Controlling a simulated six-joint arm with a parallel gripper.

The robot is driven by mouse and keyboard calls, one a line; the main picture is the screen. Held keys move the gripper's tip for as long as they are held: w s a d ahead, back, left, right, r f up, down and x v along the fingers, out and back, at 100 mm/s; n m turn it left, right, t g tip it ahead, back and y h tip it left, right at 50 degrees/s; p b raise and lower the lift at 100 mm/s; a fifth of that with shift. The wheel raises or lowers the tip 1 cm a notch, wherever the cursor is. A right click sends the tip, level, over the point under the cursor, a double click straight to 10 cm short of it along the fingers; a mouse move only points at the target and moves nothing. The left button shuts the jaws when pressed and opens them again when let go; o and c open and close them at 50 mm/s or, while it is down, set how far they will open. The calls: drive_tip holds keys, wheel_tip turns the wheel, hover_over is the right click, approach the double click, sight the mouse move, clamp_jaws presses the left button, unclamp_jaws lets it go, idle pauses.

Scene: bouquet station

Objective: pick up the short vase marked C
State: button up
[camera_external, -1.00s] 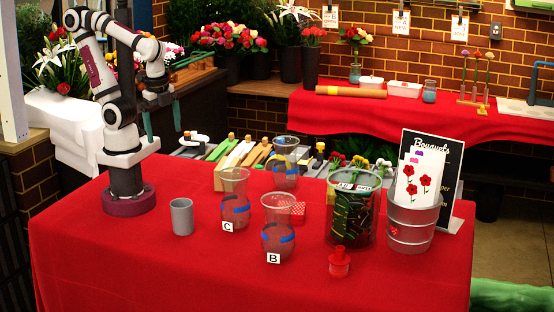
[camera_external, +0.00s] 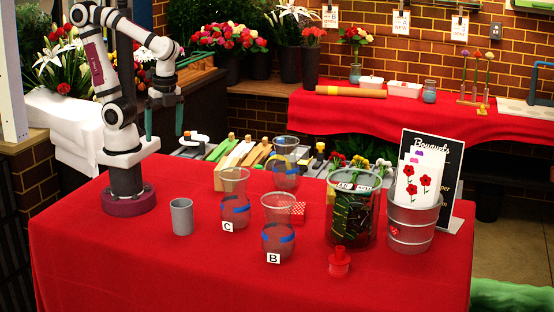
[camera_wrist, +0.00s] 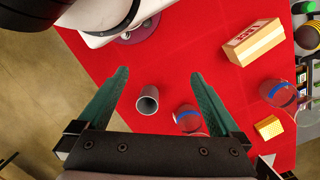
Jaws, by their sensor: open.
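The short vase marked C (camera_external: 235,200) is clear glass with a blue band and a white C tag at its base. It stands upright on the red table (camera_external: 120,270), left of the similar vase marked B (camera_external: 278,228). My gripper (camera_external: 164,133) is open and empty, high above the back left of the table, left of vase C and apart from it. In the wrist view my green fingers (camera_wrist: 162,103) are spread wide. A grey cup (camera_wrist: 147,100) shows between them, and a clear vase with a blue band (camera_wrist: 187,118) shows by the right finger; its tag is not readable there.
The grey cup (camera_external: 182,216) stands left of vase C. A third clear vase (camera_external: 285,164) is behind. A green-filled container (camera_external: 352,212), a metal bucket (camera_external: 413,225) and a red object (camera_external: 339,262) stand to the right. The table's front left is clear.

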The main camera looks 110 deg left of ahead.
drive_tip(key=w+m+g+h, duration=0.1)
drive_tip(key=w+m+h, duration=0.2)
drive_tip(key=w+h, duration=0.35)
drive_tip(key=m+t+h, duration=0.5)
drive_tip(key=t+h, duration=0.2)
approach(233, 185)
drive_tip(key=x, duration=0.9)
drive_tip(key=shift+d+f, duration=0.15)
drive_tip(key=shift+f, duration=0.15)
clamp_jaws()
